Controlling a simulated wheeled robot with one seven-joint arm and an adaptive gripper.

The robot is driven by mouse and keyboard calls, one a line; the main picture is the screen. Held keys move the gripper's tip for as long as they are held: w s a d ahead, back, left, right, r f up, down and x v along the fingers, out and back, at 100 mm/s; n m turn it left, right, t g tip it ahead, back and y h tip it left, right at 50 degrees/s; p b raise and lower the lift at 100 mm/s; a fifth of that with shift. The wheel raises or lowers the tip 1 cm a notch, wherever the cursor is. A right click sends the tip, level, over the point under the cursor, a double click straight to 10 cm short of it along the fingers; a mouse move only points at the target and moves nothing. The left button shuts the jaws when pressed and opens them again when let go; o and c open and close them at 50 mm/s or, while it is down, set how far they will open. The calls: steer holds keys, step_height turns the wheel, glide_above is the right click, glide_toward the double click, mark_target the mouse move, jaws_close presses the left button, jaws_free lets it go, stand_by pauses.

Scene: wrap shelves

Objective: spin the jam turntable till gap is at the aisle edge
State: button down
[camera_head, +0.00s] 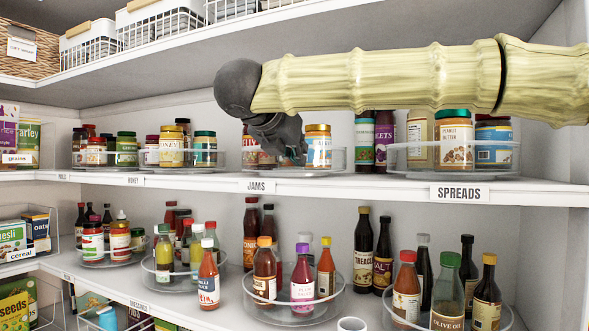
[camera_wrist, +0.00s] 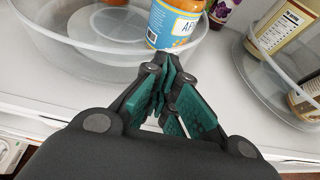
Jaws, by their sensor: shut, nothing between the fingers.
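The jam turntable (camera_head: 335,158) is a clear round tray above the JAMS label on the upper shelf. A jar with an orange lid and blue label (camera_head: 318,147) stands at its right side, and part of another jar shows left of my gripper. In the wrist view the clear tray (camera_wrist: 60,50) has a bare stretch of floor at the left, with the blue-labelled jar (camera_wrist: 175,22) at its right side. My gripper (camera_head: 296,155) is shut and empty, in front of the tray. Its teal fingertips (camera_wrist: 168,75) appear close to the tray wall below that jar; contact cannot be told.
The spreads turntable (camera_head: 400,160) stands to the right, with a peanut butter jar (camera_head: 454,141). The honey turntable (camera_head: 222,158) stands to the left. Dark bottles (camera_head: 384,138) stand behind, between jams and spreads. The lower shelf holds several bottle turntables.

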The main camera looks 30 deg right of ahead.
stand_by(0.3)
steer(key=shift+s+a+f+b, duration=0.15)
steer(key=shift+s+b, duration=0.1)
steer(key=shift+b, duration=0.25)
steer(key=shift+s+a+b, duration=0.2)
steer(key=shift+s+b, duration=0.2)
steer(key=shift+s, duration=0.2)
steer(key=shift+s+a+b, duration=0.15)
steer(key=shift+s+b, duration=0.25)
steer(key=shift+s, duration=0.2)
steer(key=shift+s+a, duration=0.1)
steer(key=v, duration=1.2)
